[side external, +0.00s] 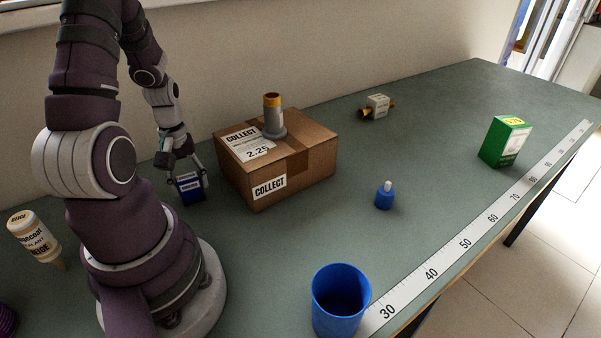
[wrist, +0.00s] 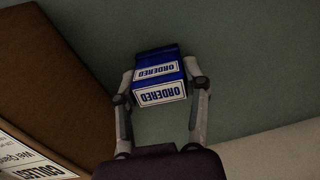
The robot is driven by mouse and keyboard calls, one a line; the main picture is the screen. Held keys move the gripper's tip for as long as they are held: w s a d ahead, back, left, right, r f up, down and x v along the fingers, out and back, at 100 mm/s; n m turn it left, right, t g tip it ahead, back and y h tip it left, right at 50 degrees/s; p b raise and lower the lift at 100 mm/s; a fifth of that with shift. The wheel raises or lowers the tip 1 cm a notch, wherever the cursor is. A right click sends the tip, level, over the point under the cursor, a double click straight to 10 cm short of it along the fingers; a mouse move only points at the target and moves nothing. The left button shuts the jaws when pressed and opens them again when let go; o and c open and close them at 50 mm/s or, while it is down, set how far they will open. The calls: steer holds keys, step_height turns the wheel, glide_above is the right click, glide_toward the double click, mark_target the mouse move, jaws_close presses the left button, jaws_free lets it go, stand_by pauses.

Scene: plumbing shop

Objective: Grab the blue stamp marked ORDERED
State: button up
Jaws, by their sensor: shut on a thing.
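The blue stamp (side external: 190,190) with white ORDERED labels is left of the cardboard box in the side external view. In the wrist view the stamp (wrist: 158,80) sits between the two fingers, its labels upside down. My gripper (side external: 186,176) is shut on the stamp, with one finger on each side in the wrist view (wrist: 158,92). I cannot tell whether the stamp's underside touches the table.
The cardboard box (side external: 312,160) marked COLLECT stands close right of my gripper, with a grey and orange object (side external: 273,115) on top.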

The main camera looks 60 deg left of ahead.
steer(key=shift+c, duration=1.3)
